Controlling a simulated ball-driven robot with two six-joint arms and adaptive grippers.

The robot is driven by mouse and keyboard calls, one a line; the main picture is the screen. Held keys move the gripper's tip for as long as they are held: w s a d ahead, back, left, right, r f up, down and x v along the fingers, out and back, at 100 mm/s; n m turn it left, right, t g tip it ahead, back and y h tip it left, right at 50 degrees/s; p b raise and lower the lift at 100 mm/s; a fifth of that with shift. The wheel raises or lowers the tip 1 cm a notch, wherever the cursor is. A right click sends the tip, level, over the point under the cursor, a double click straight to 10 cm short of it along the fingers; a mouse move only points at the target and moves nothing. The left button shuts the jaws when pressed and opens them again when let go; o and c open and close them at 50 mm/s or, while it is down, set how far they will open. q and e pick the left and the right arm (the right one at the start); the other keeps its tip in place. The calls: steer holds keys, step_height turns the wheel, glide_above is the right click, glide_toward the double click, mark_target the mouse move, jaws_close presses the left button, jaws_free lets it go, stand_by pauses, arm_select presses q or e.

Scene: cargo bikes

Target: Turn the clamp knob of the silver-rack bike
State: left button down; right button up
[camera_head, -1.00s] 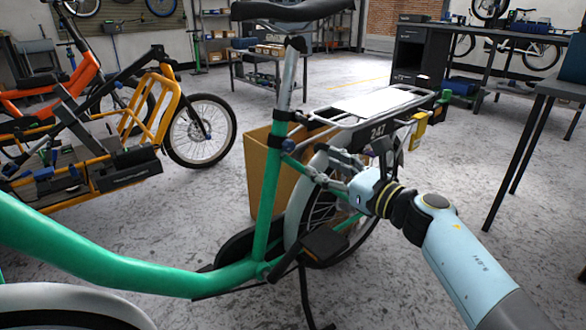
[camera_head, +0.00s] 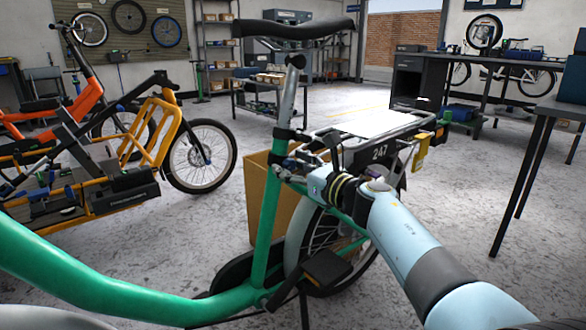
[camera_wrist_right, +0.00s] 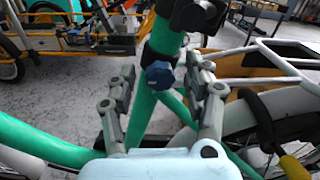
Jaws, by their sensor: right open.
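The green bike (camera_head: 262,215) with the silver rack (camera_head: 372,125) stands in front of me. Its blue clamp knob (camera_wrist_right: 159,76) sits on the green seat tube (camera_wrist_right: 150,112), below the dark seat clamp (camera_wrist_right: 192,18). In the head view the fingers mostly hide the knob. My left gripper is out of view.
The saddle (camera_head: 290,28) is above, and a brown box (camera_head: 258,185) stands behind the seat tube. An orange-yellow cargo bike (camera_head: 150,140) is at the left. A dark table (camera_head: 555,110) is at the right. Open floor (camera_head: 450,190) lies between the rack and the table.

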jaws_close()
steer(key=shift+r+m+p, duration=0.2)
steer(key=shift+m+p, duration=0.15)
steer(key=shift+m, duration=0.25)
steer(key=m+p, duration=0.1)
steer(key=m, duration=0.3)
steer(key=shift+f, duration=0.15)
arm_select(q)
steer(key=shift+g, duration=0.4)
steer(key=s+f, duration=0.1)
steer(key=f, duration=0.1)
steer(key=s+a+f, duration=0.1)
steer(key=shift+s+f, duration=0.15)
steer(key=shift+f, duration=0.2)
arm_select(e)
jaws_free()
